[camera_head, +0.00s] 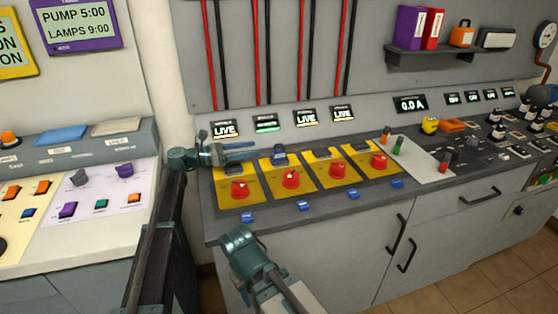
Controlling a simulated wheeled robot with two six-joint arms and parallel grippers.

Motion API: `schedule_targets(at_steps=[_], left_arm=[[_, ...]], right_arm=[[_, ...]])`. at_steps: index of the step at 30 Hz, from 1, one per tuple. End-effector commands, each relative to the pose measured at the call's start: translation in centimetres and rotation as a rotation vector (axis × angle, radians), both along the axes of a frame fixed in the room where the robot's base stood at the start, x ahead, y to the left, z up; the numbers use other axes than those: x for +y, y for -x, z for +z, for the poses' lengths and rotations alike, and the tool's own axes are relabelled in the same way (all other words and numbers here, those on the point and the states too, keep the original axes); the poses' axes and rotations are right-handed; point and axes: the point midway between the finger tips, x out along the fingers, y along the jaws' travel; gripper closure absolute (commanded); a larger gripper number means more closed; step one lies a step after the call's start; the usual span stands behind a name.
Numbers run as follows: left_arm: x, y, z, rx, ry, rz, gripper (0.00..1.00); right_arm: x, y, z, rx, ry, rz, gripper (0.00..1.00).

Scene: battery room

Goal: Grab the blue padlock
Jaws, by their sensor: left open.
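A small dark blue block (280,154), which looks like the blue padlock, sits at the back of the second yellow switch plate (277,186) from the left; its shackle is too small to make out. My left gripper (252,150) is open and empty, above the back of the first yellow plate. Its fingers point right, towards the blue block, with a small gap between. My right gripper (240,240) is low in front of the counter's front edge, and its fingers cannot be made out.
Red rotary knobs (291,179) stand on the yellow plates, with small blue pieces (305,206) along the counter's front. Small lit displays (304,117) stand behind. A yellow rounded object (430,125) is further right. A shelf (430,52) holds binders and an orange padlock-like object (462,33).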

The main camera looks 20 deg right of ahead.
Motion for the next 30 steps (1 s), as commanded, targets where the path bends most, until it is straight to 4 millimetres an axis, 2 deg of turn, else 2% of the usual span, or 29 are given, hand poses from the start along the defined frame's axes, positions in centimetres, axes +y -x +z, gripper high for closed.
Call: schedule_targets(at_steps=[5,12,15,19,26,30], left_arm=[[-1.8,-0.1,0.1,0.000,0.000,-0.002,0.40],[-6.3,-0.2,0.0,0.000,0.000,-0.002,0.40],[-7.6,-0.3,0.0,0.000,0.000,-0.002,0.40],[-8.5,-0.3,0.0,0.000,0.000,0.000,0.40],[-8.8,-0.3,0.0,0.000,0.000,0.000,0.40],[-9.8,-0.2,-0.2,0.000,0.000,-0.002,0.40]], right_arm=[[0.0,0.0,0.1,0.000,0.000,0.000,0.50],[0.0,0.0,0.0,0.000,0.000,0.000,0.50],[0.0,0.0,0.0,0.000,0.000,0.000,0.50],[0.0,0.0,0.0,0.000,0.000,0.000,0.50],[0.0,0.0,0.0,0.000,0.000,0.000,0.50],[0.0,0.0,-0.2,0.000,0.000,0.000,0.50]])
